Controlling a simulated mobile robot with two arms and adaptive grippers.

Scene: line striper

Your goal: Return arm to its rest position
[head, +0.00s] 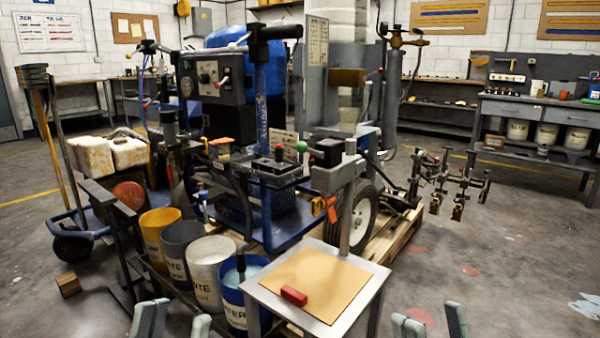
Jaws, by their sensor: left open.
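My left gripper (176,320) shows only its grey fingertips at the bottom edge, left of centre. Its fingers are spread, with nothing seen between them. My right gripper (430,320) shows at the bottom edge, right of centre, also with spread fingertips and nothing between them. Both arms are out of the frame. The line striper (262,130), a blue and grey machine with a wheel, stands ahead of both grippers. A small red block (294,296) lies on the tan top of a metal stand (365,290), between the grippers and farther off.
Several buckets, including a yellow one (158,235) and a blue one (232,300), stand in a row left of the stand. A cart (70,218) with white containers is at the left. A workbench (535,105) stands at the back right. Floor at the right is mostly open.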

